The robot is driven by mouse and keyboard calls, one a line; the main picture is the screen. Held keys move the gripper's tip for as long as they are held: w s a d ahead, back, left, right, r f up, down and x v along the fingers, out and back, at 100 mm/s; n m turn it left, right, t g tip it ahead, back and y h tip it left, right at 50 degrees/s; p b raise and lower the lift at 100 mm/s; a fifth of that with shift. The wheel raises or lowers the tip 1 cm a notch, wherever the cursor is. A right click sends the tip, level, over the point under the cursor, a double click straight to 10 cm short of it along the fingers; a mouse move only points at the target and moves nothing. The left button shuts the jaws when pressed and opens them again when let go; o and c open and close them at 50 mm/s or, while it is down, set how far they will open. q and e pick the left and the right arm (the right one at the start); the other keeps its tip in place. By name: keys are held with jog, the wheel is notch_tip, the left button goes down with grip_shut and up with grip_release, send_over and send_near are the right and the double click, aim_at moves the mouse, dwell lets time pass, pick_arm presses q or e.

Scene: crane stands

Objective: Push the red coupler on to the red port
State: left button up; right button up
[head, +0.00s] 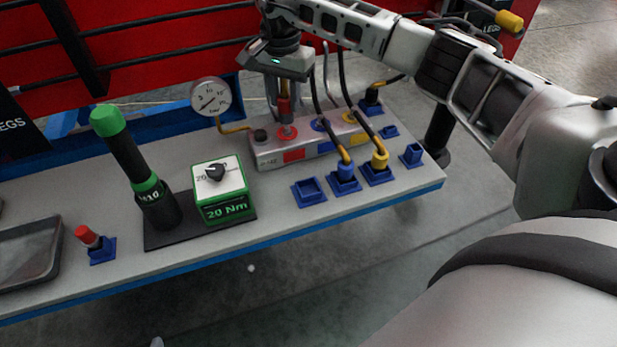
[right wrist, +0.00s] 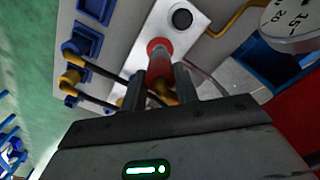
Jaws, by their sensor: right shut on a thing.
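The red coupler (head: 284,108) is upright between the fingers of my right gripper (head: 284,92), which is shut on it. The red port (head: 287,133) is a red ring on top of the grey manifold block (head: 262,160), directly below the coupler. The coupler's lower end meets the ring in the picture; I cannot tell how far it is seated. In the right wrist view, the red coupler (right wrist: 161,62) stands between the two fingertips (right wrist: 160,82), in line with the red port (right wrist: 156,45). My left gripper is not in view.
A pressure gauge (head: 210,97) stands left of the block. A green torque tester (head: 222,192), a green-capped tool (head: 125,150) and a red-capped piece (head: 88,237) stand further left.

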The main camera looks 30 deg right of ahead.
jog(key=shift+f+b, duration=0.8)
jog(key=shift+f, duration=0.55)
jog(key=o, duration=1.1)
jog(key=shift+r+p, duration=1.8)
jog(key=shift+r, duration=0.75)
